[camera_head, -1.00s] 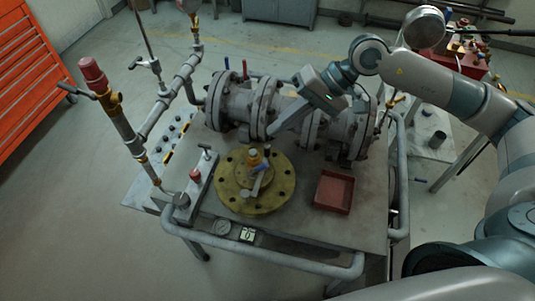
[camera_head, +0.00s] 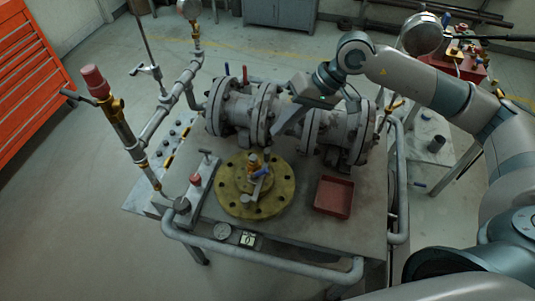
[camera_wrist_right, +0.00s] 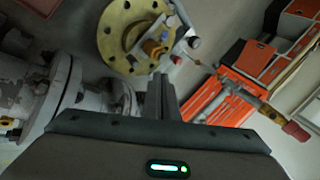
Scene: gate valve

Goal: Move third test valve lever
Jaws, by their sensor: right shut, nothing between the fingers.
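A grey flanged gate valve (camera_head: 240,112) lies across the table. A blue lever (camera_head: 227,69) and a red lever (camera_head: 245,74) stand up behind it. A yellow flange (camera_head: 232,193) lies in front, with a brass fitting (camera_head: 253,162) and a small blue-tipped lever (camera_head: 261,172) on it; the flange also shows in the wrist view (camera_wrist_right: 112,38). I cannot tell which lever is the third test valve's. My right gripper (camera_head: 277,133) is shut and empty, pointing down between the valve's flanges, above and behind the yellow flange. Its fingers show in the wrist view (camera_wrist_right: 161,95). My left gripper is not in view.
A red tray (camera_head: 333,197) sits right of the yellow flange. A tall pipe with a red cap (camera_head: 93,80) rises at the left. A tube rail (camera_head: 265,262) runs along the table's front edge. A red tool cabinet (camera_head: 35,75) stands far left.

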